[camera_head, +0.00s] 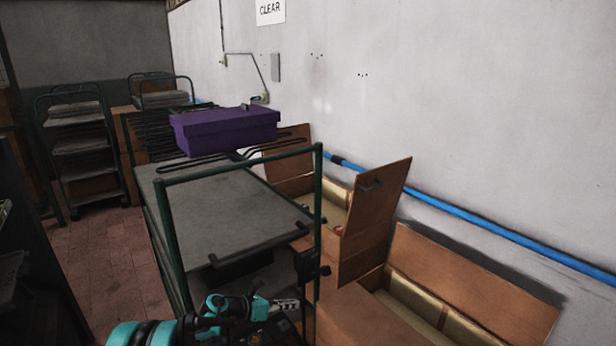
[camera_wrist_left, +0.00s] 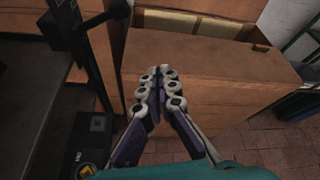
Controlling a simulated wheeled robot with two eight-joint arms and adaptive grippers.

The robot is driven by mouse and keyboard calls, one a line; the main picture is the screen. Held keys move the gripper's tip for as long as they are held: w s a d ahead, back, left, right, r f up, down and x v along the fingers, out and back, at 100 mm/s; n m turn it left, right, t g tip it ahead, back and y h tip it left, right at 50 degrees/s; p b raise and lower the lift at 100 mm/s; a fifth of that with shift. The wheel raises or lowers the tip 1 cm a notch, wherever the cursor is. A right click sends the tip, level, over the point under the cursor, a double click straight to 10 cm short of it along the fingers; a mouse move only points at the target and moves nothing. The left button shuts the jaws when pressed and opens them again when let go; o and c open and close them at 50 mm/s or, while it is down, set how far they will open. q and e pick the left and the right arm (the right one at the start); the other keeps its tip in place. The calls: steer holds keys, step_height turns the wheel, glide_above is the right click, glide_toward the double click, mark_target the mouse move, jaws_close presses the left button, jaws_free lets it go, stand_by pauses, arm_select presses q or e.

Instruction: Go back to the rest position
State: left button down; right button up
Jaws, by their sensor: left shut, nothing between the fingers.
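My left gripper (camera_head: 287,305) is low at the bottom of the head view, in front of the green-framed cart (camera_head: 230,205). In the left wrist view, the left gripper (camera_wrist_left: 160,72) has its fingertips together with nothing between them. It points toward a brown wooden box (camera_wrist_left: 210,75), and I cannot tell from this how far away the box is. My right gripper does not show in either view.
A purple lidded box (camera_head: 225,132) sits on the far end of the cart. Open wooden crates (camera_head: 460,290) stand along the wall at right, one lid (camera_head: 375,220) upright. A shelf trolley (camera_head: 85,150) stands far left. The brick floor (camera_head: 105,255) left of the cart is clear.

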arm_select(q)
step_height(320, 180, up, 15)
steer(key=w+a+n+t, duration=0.1)
steer(key=w+n+t, duration=0.1)
steer(key=n+t, duration=0.35)
steer(key=s+a+r+n+t+y, duration=0.1)
steer(key=a+r+n+t+y, duration=0.15)
steer(key=r+n, duration=0.4)
steer(key=s+a+r+n+t+y, duration=0.25)
steer(key=a+r+n, duration=0.2)
steer(key=r, duration=0.25)
steer(key=s+a+r+n+t+y, duration=0.1)
steer(key=s+a+r+n+y, duration=0.2)
steer(key=s+a+n+y, duration=0.5)
steer(key=s+a+f+n+g+y, duration=0.25)
steer(key=s+f+n+g, duration=0.25)
steer(key=s+f+n, duration=0.6)
steer(key=s+d+f+n+g+h, duration=0.2)
steer(key=s+d+f+n+g, duration=0.1)
steer(key=s, duration=0.5)
steer(key=s+d+f+n+g+h, duration=0.2)
steer(key=s+d+f+n+g, duration=0.1)
steer(key=s+f+n, duration=0.2)
steer(key=s+f, duration=0.2)
steer(key=s, duration=0.1)
steer(key=shift+s+f, duration=0.25)
steer(key=shift+f, duration=0.15)
